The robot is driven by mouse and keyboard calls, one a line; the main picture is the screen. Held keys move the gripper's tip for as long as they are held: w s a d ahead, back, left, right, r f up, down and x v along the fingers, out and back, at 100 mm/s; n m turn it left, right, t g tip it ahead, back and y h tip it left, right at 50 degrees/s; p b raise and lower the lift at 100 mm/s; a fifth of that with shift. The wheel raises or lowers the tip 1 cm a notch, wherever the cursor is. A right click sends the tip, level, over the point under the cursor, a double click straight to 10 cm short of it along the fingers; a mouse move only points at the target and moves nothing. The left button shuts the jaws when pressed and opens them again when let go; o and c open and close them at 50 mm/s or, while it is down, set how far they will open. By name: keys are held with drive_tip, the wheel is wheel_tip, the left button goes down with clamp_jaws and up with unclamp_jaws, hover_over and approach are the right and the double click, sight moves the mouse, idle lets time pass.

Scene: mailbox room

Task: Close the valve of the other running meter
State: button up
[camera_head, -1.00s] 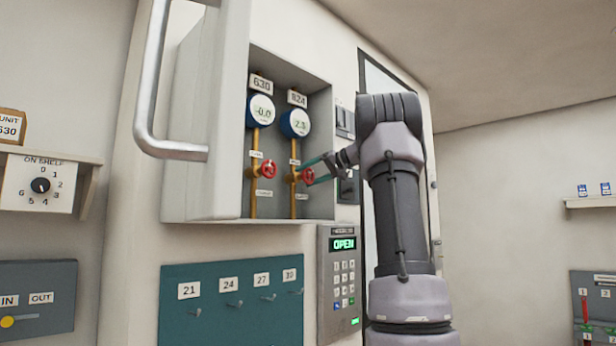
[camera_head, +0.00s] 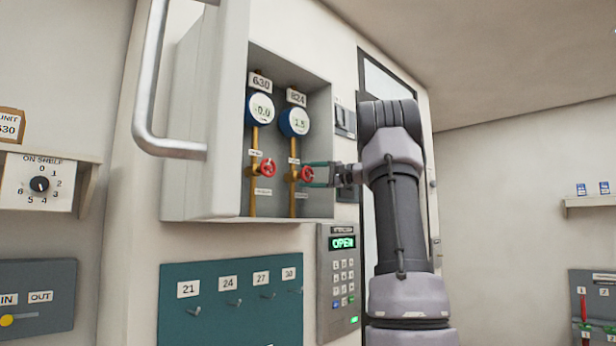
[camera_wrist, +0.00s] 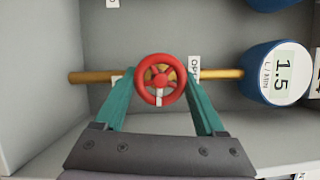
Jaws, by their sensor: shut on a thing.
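The open meter cabinet (camera_head: 322,100) holds two blue meters on brass pipes. The left meter, labelled 630 (camera_head: 261,109), reads -0.0. The right meter, labelled 824 (camera_head: 295,122), reads 1.5; its dial also shows in the wrist view (camera_wrist: 280,75). Each pipe has a red valve wheel: the 630 valve (camera_head: 267,168) and the 824 valve (camera_head: 306,174). My gripper (camera_head: 308,174) is shut on the 824 valve wheel, which shows in the wrist view (camera_wrist: 159,80) between the two teal fingers. The wheel's white mark points toward my gripper's palm.
The cabinet door with its metal handle (camera_head: 143,100) stands open on the left. A keypad (camera_head: 343,270) reading OPEN is below right. A teal hook board (camera_head: 232,310) hangs below. A shelf (camera_head: 590,202) is on the right wall.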

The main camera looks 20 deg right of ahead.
drive_tip(key=m+t, duration=0.1)
drive_tip(key=m, duration=0.2)
drive_tip(key=m+t, duration=0.1)
drive_tip(key=m, duration=0.2)
drive_tip(key=shift+f, duration=0.2)
drive_tip(key=m+t, duration=0.1)
drive_tip(key=m, duration=0.2)
drive_tip(key=m+t, duration=0.1)
drive_tip(key=m, duration=0.2)
drive_tip(key=shift+a+f+t+h, duration=0.1)
drive_tip(key=shift+t+h, duration=0.3)
drive_tip(key=shift+m, duration=0.5)
drive_tip(key=o, duration=1.3)
drive_tip(key=shift+s, duration=0.1)
drive_tip(key=v, duration=1)
drive_tip(key=shift+s+f, duration=0.15)
drive_tip(key=shift+s, duration=0.15)
